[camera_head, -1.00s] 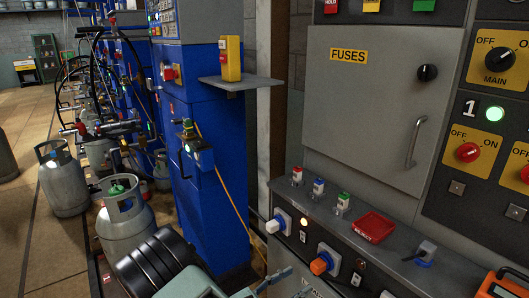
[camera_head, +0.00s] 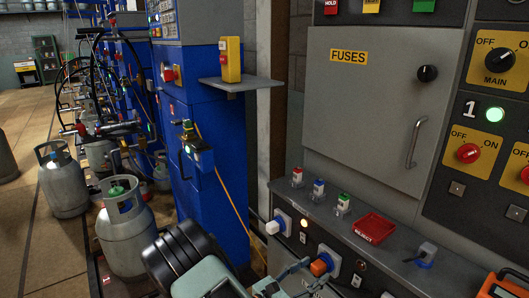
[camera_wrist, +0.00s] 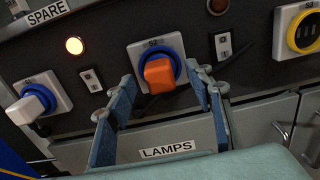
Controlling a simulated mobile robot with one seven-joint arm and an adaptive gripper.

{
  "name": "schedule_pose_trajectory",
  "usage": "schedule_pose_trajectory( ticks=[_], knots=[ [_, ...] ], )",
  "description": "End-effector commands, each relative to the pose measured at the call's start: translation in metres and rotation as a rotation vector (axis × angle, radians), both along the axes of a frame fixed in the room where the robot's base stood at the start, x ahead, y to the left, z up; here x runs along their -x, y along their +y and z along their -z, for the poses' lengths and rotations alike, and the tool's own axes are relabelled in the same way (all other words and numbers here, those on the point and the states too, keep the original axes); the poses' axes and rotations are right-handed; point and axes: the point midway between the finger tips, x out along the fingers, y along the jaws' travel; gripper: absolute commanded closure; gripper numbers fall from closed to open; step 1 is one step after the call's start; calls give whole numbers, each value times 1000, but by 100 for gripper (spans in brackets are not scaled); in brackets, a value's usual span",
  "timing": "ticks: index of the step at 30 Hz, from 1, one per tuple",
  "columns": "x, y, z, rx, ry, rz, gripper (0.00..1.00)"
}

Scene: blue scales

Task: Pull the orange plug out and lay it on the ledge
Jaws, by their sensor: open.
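The orange plug (camera_head: 320,266) sits in a blue-ringed socket on the dark panel front, below the grey ledge (camera_head: 330,213). The orange plug (camera_wrist: 159,75) also shows near the middle of the wrist view, in a socket on a white plate. My gripper (camera_head: 287,280) is open and close to the plug, at its left in the head view. In the wrist view my gripper (camera_wrist: 161,88) has one blue finger on each side of the plug, with gaps beside it. The plug's prongs are hidden in the socket.
A white plug (camera_head: 279,225) sits in a socket left of the orange one. The ledge carries a red tray (camera_head: 375,227), several small coloured switches and a grey-and-blue connector (camera_head: 426,254). Bare ledge shows around the tray. A LAMPS label (camera_wrist: 167,150) is below the socket.

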Motion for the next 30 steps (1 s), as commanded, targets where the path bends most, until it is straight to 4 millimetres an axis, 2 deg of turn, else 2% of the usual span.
schedule_pose_trajectory(
  ticks=[8, 30],
  knots=[
    [-11, -15, 0, -1, -1, 1, 52],
    [-12, -16, 0, -1, 1, 0, 52]
  ],
)
